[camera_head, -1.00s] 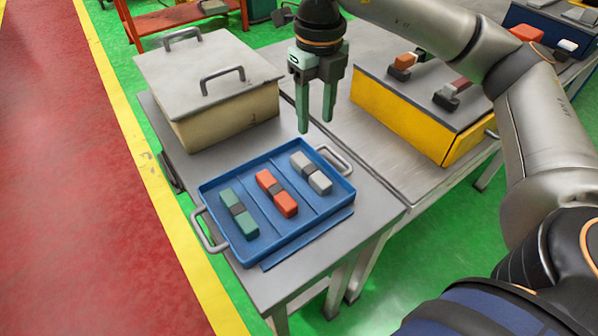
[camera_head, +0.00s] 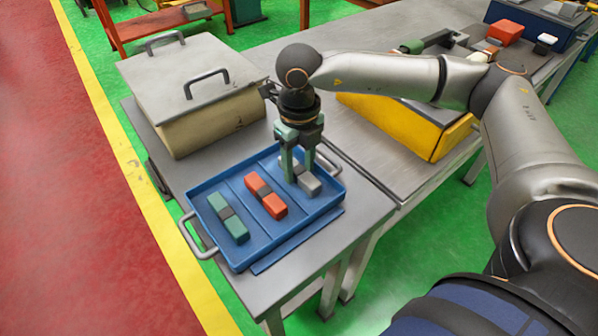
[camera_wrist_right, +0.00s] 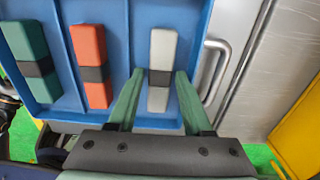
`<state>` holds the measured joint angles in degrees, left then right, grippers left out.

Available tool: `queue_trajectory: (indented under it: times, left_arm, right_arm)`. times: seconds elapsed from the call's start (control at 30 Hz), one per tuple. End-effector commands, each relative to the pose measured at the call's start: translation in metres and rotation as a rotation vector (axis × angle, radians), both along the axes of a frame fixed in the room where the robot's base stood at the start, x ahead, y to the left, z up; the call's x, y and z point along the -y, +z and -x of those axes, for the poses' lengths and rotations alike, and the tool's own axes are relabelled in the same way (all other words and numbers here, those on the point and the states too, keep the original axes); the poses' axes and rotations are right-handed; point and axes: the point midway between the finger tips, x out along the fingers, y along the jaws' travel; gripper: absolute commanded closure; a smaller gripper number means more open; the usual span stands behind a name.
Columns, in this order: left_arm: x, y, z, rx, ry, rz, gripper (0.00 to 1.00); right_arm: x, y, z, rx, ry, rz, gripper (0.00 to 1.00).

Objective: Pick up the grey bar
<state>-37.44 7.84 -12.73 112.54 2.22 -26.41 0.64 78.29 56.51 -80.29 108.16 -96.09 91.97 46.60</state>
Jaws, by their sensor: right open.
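The grey bar (camera_head: 308,182) has a dark band round its middle and lies in the right compartment of the blue tray (camera_head: 262,262). It also shows in the right wrist view (camera_wrist_right: 162,50), between the finger lines. My right gripper (camera_head: 298,178) is open, pointing down over the grey bar, with its green fingers on either side of the bar's banded middle. In the right wrist view the fingertips (camera_wrist_right: 160,74) are apart, with the bar between them; I cannot tell whether they touch it. Part of the bar is hidden behind the fingers in the head view. My left gripper is not in view.
An orange bar (camera_head: 265,195) and a green bar (camera_head: 228,218) lie in the tray's other compartments. A beige lidded box (camera_head: 205,130) stands behind the tray. A yellow box (camera_head: 420,130) stands to the right. The table's front strip is clear.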

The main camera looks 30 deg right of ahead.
Motion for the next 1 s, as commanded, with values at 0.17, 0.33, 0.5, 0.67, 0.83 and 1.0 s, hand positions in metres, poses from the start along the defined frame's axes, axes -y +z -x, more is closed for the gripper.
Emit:
queue_trajectory:
  times: [0.17,0.33,0.5,0.67,0.83,1.0]
  left_arm:
    - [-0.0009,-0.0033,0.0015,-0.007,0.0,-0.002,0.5]
    - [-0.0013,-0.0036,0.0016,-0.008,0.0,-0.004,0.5]
    - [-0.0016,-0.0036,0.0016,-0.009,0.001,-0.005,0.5]
    - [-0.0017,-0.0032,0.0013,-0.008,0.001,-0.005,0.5]
    - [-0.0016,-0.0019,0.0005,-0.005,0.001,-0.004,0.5]
    - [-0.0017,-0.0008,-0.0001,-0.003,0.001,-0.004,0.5]
  right_arm:
    - [0.0002,-0.0035,-0.0003,0.001,0.0,0.0,0.5]
    - [0.0003,-0.0032,-0.0003,0.001,-0.001,0.0,0.58]
    - [0.0003,-0.003,-0.0003,0.001,-0.001,0.0,0.77]
    - [0.0003,-0.0028,-0.0004,0.002,-0.001,0.0,0.95]
    - [0.0002,-0.0027,-0.0004,0.002,-0.001,0.0,1.0]
    - [0.0001,-0.0022,-0.0006,0.003,0.0,0.0,1.0]
